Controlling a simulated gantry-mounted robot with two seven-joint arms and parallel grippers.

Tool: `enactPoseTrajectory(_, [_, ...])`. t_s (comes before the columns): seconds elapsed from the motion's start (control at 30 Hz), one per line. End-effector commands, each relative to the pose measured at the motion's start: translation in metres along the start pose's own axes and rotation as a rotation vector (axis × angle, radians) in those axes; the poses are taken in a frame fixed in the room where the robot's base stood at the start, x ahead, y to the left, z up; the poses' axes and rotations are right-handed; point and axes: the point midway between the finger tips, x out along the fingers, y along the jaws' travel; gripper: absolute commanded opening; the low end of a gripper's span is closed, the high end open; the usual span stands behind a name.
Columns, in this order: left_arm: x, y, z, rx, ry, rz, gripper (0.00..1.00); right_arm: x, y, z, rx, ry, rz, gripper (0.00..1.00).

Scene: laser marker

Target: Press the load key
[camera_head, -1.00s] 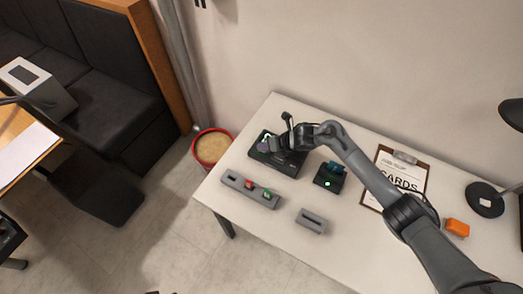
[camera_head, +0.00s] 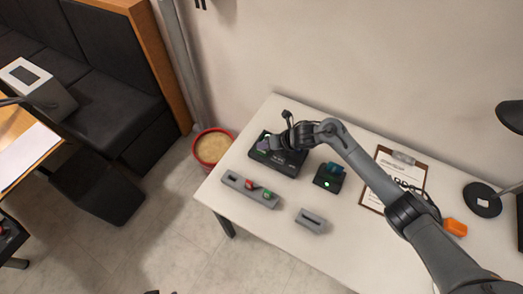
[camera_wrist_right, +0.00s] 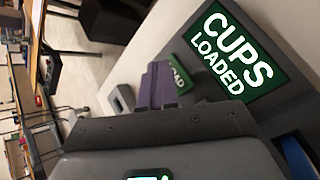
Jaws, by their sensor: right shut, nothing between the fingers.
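The black laser marker (camera_head: 284,165) stands at the table's far left corner. In the right wrist view its green screen (camera_wrist_right: 238,52) reads "CUPS LOADED". The green load key (camera_wrist_right: 179,77), partly hidden, shows the letters "OAD" beside the fingertips. My right gripper (camera_head: 265,144) is over the marker, its purple fingers shut and empty. In the wrist view the fingertips (camera_wrist_right: 160,84) are right at the key; I cannot tell whether they touch it. My left gripper is not in view.
A grey holder (camera_head: 262,197) with a red and a green item lies in front of the marker. A slotted grey block (camera_head: 311,221) and a small black device (camera_head: 329,178) stand nearby. A clipboard (camera_head: 385,160) and an orange block (camera_head: 455,227) are to the right.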

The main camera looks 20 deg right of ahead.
Motion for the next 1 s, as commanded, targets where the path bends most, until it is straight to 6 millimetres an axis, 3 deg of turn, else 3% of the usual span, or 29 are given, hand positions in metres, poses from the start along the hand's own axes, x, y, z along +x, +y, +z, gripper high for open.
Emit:
enactPoseTrajectory(0.63, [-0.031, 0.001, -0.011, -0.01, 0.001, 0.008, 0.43, -0.033, 0.023, 0.024, -0.001, -0.001, -0.001, 0.0])
enactPoseTrajectory(1.0, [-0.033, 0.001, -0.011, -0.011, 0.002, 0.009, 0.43, -0.035, 0.025, 0.025, 0.0, 0.0, 0.0, 0.0])
